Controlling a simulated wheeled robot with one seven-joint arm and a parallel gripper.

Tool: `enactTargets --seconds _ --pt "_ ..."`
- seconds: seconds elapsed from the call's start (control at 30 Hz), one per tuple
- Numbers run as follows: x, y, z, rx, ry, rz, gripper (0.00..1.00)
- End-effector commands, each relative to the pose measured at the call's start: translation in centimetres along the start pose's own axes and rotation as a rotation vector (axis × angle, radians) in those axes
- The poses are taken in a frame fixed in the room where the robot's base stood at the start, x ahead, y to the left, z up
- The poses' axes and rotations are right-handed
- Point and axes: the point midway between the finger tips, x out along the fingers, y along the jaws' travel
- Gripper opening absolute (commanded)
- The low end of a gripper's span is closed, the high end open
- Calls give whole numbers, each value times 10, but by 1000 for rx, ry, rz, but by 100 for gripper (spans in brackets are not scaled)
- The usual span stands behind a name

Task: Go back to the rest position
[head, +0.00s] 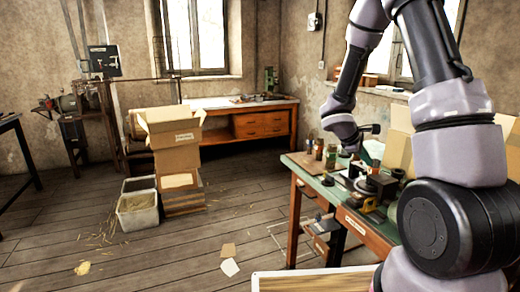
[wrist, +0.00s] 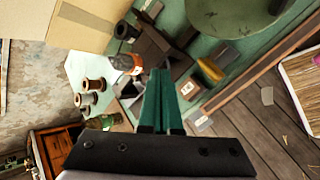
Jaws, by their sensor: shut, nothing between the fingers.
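My gripper (head: 367,160) hangs over the green-topped workbench (head: 318,166), above the small black press (head: 378,184). In the wrist view its two green fingers (wrist: 160,85) lie together, shut, with nothing seen between them. In that view, dark metal blocks of the tooling (wrist: 155,45) lie beyond the fingertips. A large round greenish disc (wrist: 232,12) is cut off by the top edge. My arm covers the right part of the bench in the head view.
Spools (wrist: 88,92) and an orange-labelled bottle (wrist: 122,64) stand on the bench. Open cardboard boxes (head: 397,150) are at its back right. Stacked boxes (head: 176,160) and a bin of shavings (head: 137,209) stand on the left floor.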

Motion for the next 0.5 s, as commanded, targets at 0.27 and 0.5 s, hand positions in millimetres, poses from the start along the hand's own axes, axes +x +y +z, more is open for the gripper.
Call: enactTargets --seconds 0.27,0.5 --pt "-104 5 80 509 45 -158 0" --pt "-188 -21 122 903 173 -349 0"
